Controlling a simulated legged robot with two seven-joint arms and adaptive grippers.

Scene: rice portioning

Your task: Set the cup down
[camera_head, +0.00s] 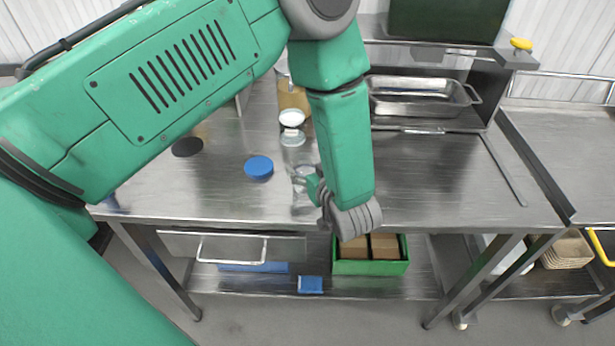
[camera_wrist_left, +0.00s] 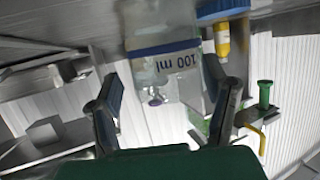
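A clear cup (camera_wrist_left: 162,75) marked "100 ml" sits between the two fingers of my left gripper (camera_wrist_left: 163,105) in the left wrist view. A small gap shows at the left finger; the right finger overlaps or lies close to the cup's edge. The fingers look open around it. In the head view the cup (camera_head: 301,186) is a faint clear shape at the steel table, partly hidden by my left gripper (camera_head: 318,190). It looks at or very near the tabletop. Whether its base touches cannot be made out. My right gripper is not in view.
A blue round lid (camera_head: 258,167) lies left of the cup on the steel table (camera_head: 440,185). A white-topped jar (camera_head: 292,118) and a dark disc (camera_head: 187,147) are farther back. A metal tray (camera_head: 415,95) stands back right. The tabletop's front right is clear.

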